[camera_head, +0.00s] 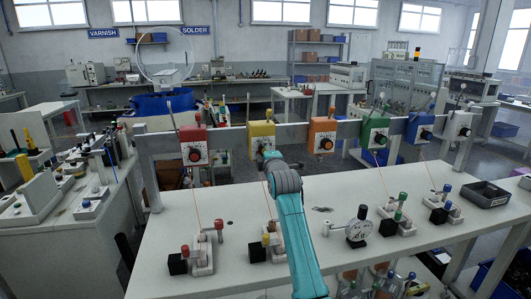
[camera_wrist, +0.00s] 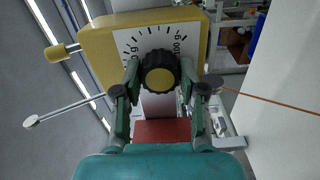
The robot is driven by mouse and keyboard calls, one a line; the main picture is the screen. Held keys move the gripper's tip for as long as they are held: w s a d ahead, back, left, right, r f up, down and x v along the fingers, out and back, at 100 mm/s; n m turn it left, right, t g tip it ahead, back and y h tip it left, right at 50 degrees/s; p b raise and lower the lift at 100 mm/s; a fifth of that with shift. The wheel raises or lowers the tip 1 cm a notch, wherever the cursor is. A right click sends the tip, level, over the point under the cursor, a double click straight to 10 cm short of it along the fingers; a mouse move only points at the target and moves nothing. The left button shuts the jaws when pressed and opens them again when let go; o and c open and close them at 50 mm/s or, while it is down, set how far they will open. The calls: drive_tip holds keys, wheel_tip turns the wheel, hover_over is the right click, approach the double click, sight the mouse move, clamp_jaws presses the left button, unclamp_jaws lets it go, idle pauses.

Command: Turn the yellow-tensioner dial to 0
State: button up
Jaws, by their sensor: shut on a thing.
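The yellow tensioner (camera_head: 261,136) hangs on the grey rail, left of the middle in the head view. In the wrist view its yellow case (camera_wrist: 105,46) fills the upper left, with a white scale plate marked in grams. Its black dial (camera_wrist: 159,76) with a brass-coloured centre stands in front of the scale. My gripper (camera_wrist: 159,84) has one finger on each side of the dial and is shut on it. In the head view my teal arm reaches up to the tensioner and hides its lower part and dial. The dial's exact reading cannot be told.
A red tensioner (camera_head: 194,145) hangs to the left on the same rail (camera_head: 226,139). Orange (camera_head: 323,134), green (camera_head: 375,132) and blue (camera_head: 419,128) tensioners hang to the right. An orange wire (camera_wrist: 270,100) runs right of my gripper.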

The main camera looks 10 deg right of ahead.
drive_tip(key=shift+n, duration=1.4)
drive_tip(key=shift+f, duration=0.1)
drive_tip(key=o, duration=1.1)
drive_tip(key=shift+o, duration=0.2)
drive_tip(key=s, duration=1.2)
